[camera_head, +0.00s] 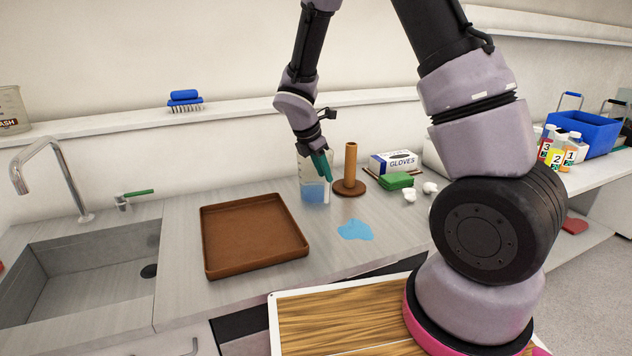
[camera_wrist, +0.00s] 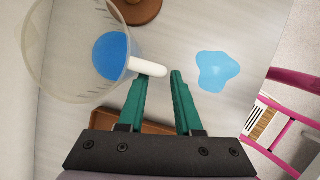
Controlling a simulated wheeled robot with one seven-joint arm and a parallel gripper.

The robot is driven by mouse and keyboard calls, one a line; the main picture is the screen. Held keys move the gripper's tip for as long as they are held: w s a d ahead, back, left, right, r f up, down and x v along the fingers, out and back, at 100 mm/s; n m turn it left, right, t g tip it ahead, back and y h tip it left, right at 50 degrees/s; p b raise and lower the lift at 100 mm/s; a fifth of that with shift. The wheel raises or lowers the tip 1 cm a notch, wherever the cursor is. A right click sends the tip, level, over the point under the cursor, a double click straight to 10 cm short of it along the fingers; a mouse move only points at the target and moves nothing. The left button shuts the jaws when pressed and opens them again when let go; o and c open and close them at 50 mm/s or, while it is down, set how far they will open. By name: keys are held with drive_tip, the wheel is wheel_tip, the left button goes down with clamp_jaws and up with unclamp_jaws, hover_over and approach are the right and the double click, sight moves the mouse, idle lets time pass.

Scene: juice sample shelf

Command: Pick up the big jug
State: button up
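The big jug (camera_head: 314,184) is a clear, graduated vessel with blue liquid low in it. It stands upright on the counter behind the blue spill. In the wrist view, the jug (camera_wrist: 60,55) fills the upper left, seen from above with its wide rim. A short white bar (camera_wrist: 149,67) sticks out from its side; I cannot tell for sure that it is the handle. My gripper (camera_wrist: 163,76) has green fingers set apart, with nothing held. Its tips are close to the end of the white bar. In the head view my gripper (camera_head: 321,166) overlaps the jug's upper part.
A brown tray (camera_head: 206,243) lies left of the jug, beside the sink (camera_head: 85,268). A wooden post on a round base (camera_head: 350,170) stands close right. A blue spill (camera_head: 355,230) lies in front.

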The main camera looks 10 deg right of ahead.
sight(318, 178)
drive_tip(key=x, duration=0.4)
drive_tip(key=shift+f, duration=0.2)
clamp_jaws()
idle(1.2)
